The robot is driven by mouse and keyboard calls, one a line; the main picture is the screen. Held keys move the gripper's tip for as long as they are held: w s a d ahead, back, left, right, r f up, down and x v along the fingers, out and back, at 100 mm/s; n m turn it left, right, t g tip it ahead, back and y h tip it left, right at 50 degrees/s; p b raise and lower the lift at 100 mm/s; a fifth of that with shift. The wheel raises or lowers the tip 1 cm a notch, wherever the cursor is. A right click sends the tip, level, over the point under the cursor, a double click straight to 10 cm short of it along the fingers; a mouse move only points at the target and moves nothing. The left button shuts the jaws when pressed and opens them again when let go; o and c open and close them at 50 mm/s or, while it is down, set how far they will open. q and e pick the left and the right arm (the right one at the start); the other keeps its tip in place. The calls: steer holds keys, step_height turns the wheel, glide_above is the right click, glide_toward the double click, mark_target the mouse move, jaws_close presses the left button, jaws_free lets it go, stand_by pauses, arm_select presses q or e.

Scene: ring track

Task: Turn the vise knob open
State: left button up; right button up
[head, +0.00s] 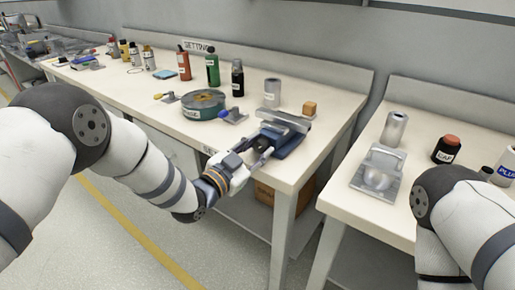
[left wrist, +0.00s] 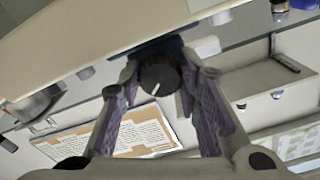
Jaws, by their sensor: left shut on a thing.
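A blue and grey vise (head: 290,142) sits at the front edge of the near end of the long bench. Its round dark knob (left wrist: 158,80), with a pale mark on its face, faces the left wrist camera. My left gripper (head: 257,150) is at the front of the vise. In the left wrist view its fingers (left wrist: 160,84) stand on both sides of the knob and are shut on it. The knob is mostly hidden by the fingers in the head view. My right arm enters at the right, with its gripper out of view.
Behind the vise stand a grey cylinder (head: 272,92) and an orange-brown block (head: 310,108). A round green tin (head: 203,104) and several bottles stand farther left. A second bench (head: 335,201) at the right, beyond a gap, holds a metal fixture (head: 378,173).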

arm_select(q)
steer(key=o, duration=1.1)
steer(key=shift+o, duration=0.2)
steer(key=v, duration=1.2)
